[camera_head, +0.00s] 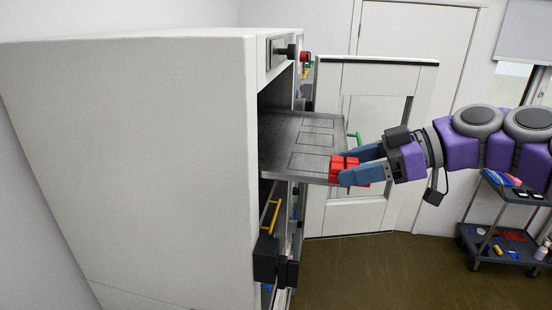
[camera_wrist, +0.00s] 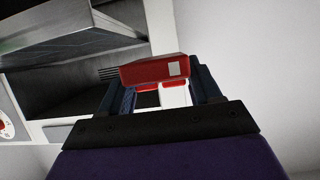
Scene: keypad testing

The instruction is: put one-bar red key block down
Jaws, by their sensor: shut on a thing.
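The red key block (camera_head: 343,164) is between the blue fingers of my gripper (camera_head: 352,166), at the front edge of a grey metal tray (camera_head: 284,143). In the wrist view the red block (camera_wrist: 152,71) shows a pale square on its face and spans my gripper's fingertips (camera_wrist: 160,84). My gripper is shut on it. The tray has several outlined rectangles on its bare surface and sticks out of the white cabinet. In the head view the block overlaps the tray's near right corner; I cannot tell whether it touches the tray. Its bar marking cannot be made out.
The large white cabinet (camera_head: 135,150) fills the left. An open door with a window (camera_head: 374,80) stands behind the tray, with a green handle (camera_head: 354,139). A yellow handle (camera_head: 271,215) is below the tray. A grey cart (camera_head: 508,190) with small items stands at the right.

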